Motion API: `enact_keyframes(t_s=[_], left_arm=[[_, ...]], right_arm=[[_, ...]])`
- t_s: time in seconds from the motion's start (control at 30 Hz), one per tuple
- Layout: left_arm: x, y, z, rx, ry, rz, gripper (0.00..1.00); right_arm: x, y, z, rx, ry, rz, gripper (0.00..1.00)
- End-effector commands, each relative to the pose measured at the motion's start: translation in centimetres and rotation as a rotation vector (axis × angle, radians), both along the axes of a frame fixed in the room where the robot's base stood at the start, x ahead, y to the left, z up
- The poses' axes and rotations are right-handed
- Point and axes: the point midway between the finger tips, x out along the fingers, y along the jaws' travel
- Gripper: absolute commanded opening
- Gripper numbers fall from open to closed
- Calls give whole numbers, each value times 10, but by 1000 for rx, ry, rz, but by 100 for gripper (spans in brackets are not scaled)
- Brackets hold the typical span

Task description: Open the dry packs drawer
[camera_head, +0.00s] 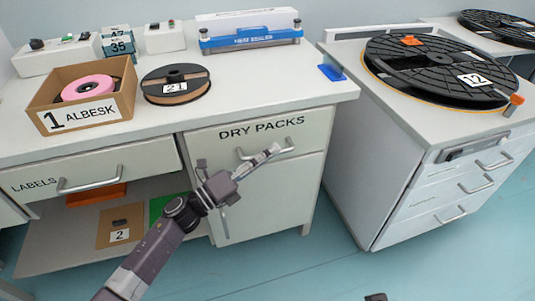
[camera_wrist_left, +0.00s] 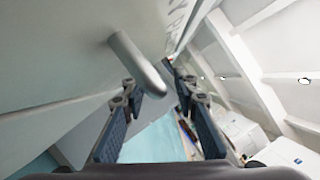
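The dry packs drawer (camera_head: 213,142) is the white front labelled DRY PACKS under the counter, and it looks closed. Its metal bar handle (camera_head: 288,149) is partly hidden behind my left gripper (camera_head: 254,158). In the left wrist view my left gripper (camera_wrist_left: 156,88) has its two fingers apart with nothing held. The handle (camera_wrist_left: 137,62) shows there just beyond the fingertips, toward the left finger; I cannot tell whether they touch. A small dark piece at the bottom edge of the head view may be part of my right gripper.
The labels drawer (camera_head: 130,163) is at the left, above an open shelf (camera_head: 75,248). The counter holds a box marked ALBESK (camera_head: 120,100), a reel marked 21 (camera_head: 176,72) and a blue sealer (camera_head: 250,40). A separate drawer cabinet (camera_head: 365,170) stands right, across a floor gap.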

Motion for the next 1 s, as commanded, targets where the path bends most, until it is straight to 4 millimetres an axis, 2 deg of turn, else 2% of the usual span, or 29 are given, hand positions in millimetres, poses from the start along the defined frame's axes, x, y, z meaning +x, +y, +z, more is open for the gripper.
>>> enact_keyframes(t_s=[0.23, 0.47, 1.0], left_arm=[[1, 0, 0, 0, 1, 0, 26], [1, 0, 0, -1, 1, 1, 1], [0, 0, -1, 1, 2, 1, 0]], right_arm=[[0, 0, 0, 0, 1, 0, 40], [0, 0, 0, 0, 1, 0, 40], [0, 0, 0, 0, 0, 0, 40]])
